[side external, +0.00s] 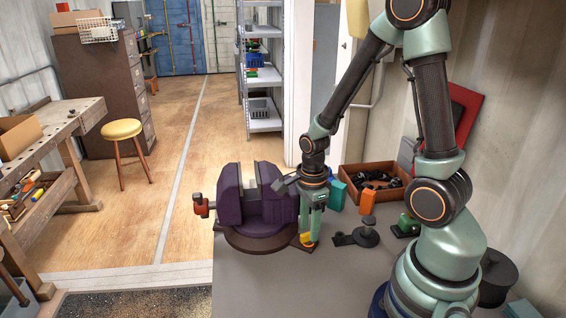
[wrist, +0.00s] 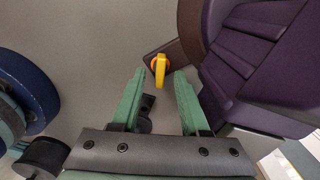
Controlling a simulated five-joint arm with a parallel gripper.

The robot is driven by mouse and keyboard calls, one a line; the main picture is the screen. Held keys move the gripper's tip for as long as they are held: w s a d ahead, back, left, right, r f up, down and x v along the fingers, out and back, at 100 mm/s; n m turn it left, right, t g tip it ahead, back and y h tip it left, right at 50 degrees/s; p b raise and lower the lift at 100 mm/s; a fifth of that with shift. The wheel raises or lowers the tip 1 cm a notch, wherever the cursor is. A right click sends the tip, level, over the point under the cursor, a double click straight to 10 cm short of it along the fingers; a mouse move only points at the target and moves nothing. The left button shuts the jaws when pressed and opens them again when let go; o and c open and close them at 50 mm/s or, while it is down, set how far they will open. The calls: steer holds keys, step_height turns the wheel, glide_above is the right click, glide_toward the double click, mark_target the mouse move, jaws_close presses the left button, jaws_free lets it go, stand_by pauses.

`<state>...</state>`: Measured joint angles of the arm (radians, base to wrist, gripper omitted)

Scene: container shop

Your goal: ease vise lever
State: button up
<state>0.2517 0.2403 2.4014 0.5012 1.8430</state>
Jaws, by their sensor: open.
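The purple vise (side external: 245,205) stands on a round dark base on the grey bench; its purple body fills the right of the wrist view (wrist: 260,60). A small yellow lever (side external: 305,240) sits on a brown tab at the right of the vise base. In the wrist view the yellow lever (wrist: 160,69) stands upright in the picture with an orange part around it. My gripper (side external: 311,232) points down at the lever. In the wrist view my gripper (wrist: 160,75) is open, with the lever between its green fingertips' lines; contact cannot be told.
A red-ended handle (side external: 201,206) sticks out at the vise's left. A wooden tray (side external: 349,179) of dark parts, an orange block (side external: 368,201), a teal block (side external: 337,195) and a dark round fixture (side external: 364,237) lie to the right. The bench front is clear.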

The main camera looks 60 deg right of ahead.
steer(key=shift+f, duration=0.8)
jaws_close()
